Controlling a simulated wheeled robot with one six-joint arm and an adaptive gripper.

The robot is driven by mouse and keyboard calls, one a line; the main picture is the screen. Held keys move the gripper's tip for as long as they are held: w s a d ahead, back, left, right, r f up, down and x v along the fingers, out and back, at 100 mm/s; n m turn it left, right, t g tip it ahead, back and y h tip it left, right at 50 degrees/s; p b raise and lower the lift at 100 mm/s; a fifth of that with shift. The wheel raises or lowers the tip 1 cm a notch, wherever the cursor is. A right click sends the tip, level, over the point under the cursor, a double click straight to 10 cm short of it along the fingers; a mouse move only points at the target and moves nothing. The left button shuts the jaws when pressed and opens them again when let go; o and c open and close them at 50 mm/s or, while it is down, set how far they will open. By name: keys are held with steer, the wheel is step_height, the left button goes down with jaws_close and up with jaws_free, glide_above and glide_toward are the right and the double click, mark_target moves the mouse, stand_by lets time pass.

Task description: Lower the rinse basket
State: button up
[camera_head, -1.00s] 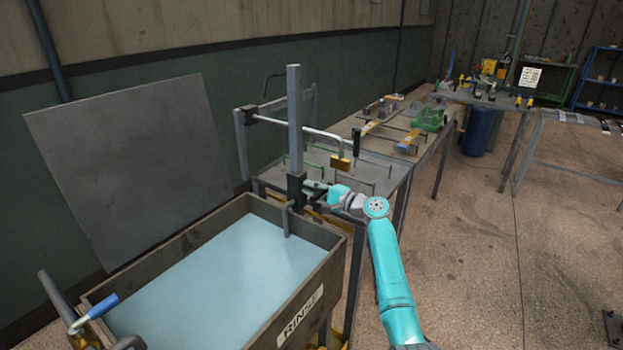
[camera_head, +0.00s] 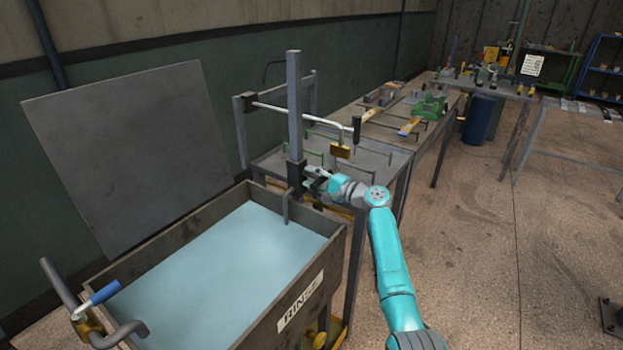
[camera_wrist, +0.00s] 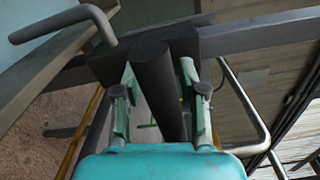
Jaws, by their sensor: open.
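The rinse tank (camera_head: 300,303) is a brown open box holding pale blue liquid, with a RINSE label on its side. A grey upright post (camera_head: 294,100) stands at its far corner and carries a dark sliding block (camera_head: 296,174). A bent grey rod (camera_head: 286,205) reaches from the block over the rim. It also shows in the wrist view (camera_wrist: 65,22). I cannot make out the basket itself. My gripper (camera_head: 313,180) is at the block. In the wrist view, my open fingers (camera_wrist: 158,92) lie either side of a dark round handle (camera_wrist: 157,68); contact is unclear.
A metal bar (camera_head: 305,123) with a black grip and a yellow padlock (camera_head: 341,151) crosses behind the post. A blue-handled pipe fitting (camera_head: 100,293) is at the near left. A grey panel (camera_head: 130,150) stands behind the tank. Benches run to the back; the right floor is open.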

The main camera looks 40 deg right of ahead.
steer(key=v, duration=1.1)
steer(key=shift+s, duration=0.35)
steer(key=shift+d, duration=0.1)
